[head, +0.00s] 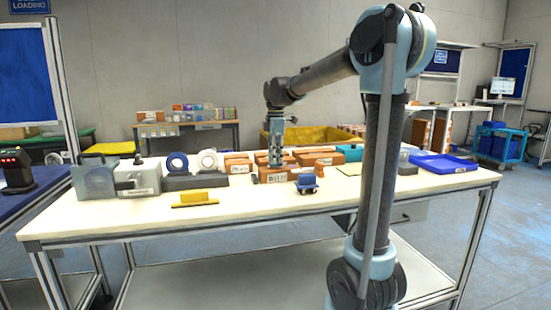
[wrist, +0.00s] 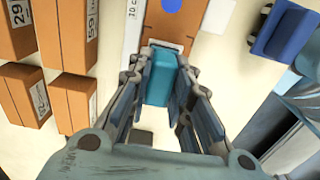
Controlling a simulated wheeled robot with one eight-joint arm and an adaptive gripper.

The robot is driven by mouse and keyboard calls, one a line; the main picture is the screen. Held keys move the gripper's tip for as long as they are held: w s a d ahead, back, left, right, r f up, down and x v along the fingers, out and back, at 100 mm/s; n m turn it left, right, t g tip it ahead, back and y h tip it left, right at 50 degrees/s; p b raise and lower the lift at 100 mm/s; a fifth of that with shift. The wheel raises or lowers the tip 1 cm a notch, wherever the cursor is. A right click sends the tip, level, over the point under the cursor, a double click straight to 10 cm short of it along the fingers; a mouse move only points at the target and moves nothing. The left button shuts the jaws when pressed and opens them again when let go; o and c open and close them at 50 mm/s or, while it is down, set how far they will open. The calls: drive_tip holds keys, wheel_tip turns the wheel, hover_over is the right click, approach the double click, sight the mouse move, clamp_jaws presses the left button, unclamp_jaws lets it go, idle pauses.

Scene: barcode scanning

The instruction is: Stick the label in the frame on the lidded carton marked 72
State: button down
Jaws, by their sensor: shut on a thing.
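My gripper (wrist: 165,85) is shut on a teal block (wrist: 160,77) with a pale edge at its far end. In the wrist view the block is over or against an orange-brown carton (wrist: 170,30) with a blue dot on top; I cannot tell whether they touch. In the head view my gripper (head: 276,162) is right above a carton (head: 266,172) with a white label on its front. A white strip with partial print (wrist: 133,25) lies along the carton's left side in the wrist view. The number 72 is not readable on any carton, and the frame is not clearly identifiable.
Several other cartons (wrist: 68,35) stand close on the left in the wrist view, some marked 29 and 59. A blue object (head: 306,183) stands at the front right of the carton. A yellow piece (head: 195,198), tape rolls (head: 177,163) and a blue tray (head: 443,163) share the table.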

drive_tip(key=shift+f, duration=0.6)
idle(1.5)
drive_tip(key=shift+r, duration=3.55)
